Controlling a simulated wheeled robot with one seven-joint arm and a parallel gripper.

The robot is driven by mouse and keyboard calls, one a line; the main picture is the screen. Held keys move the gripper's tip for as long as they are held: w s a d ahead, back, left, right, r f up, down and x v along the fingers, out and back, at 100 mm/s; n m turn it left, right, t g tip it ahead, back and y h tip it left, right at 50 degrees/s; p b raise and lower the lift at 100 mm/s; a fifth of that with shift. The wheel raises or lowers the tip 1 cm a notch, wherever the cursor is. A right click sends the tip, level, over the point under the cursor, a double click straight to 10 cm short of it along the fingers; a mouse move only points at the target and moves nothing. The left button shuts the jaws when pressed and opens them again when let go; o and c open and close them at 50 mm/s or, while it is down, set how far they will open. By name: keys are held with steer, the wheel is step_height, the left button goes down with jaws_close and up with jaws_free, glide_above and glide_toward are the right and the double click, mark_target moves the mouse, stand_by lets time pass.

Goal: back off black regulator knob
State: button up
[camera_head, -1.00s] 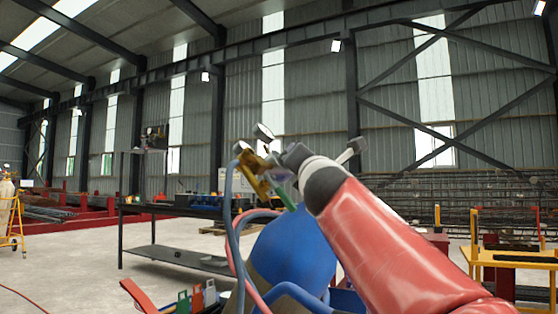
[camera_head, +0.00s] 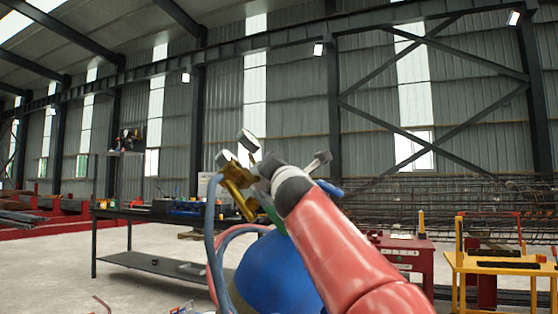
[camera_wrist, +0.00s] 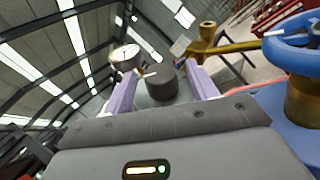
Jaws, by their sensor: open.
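The black regulator knob (camera_wrist: 162,85) sits between the two purple fingers of my gripper (camera_wrist: 163,72) in the wrist view. The fingers are open, one on each side of the knob; whether either touches it is unclear. A round gauge (camera_wrist: 126,57) stands beside the left finger. The brass regulator body (camera_wrist: 206,46) is beyond the right finger. In the head view the brass regulator (camera_head: 238,178) with its gauges (camera_head: 248,141) is above the blue cylinder (camera_head: 272,275). My arm hides the knob there.
A blue valve handwheel (camera_wrist: 290,44) is close on the right in the wrist view. Hoses (camera_head: 211,245) hang left of the cylinder.

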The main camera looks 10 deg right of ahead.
steer(key=shift+x, duration=0.85)
steer(key=c, duration=1)
steer(key=shift+d+f+n+t+y+b, duration=0.15)
steer(key=shift+n+t+y+b, duration=0.4)
steer(key=shift+n+y, duration=0.9)
steer(key=shift+n+t+y, duration=0.25)
steer(key=shift+n+y, duration=0.3)
steer(key=shift+y, duration=0.6)
steer(key=o, duration=1)
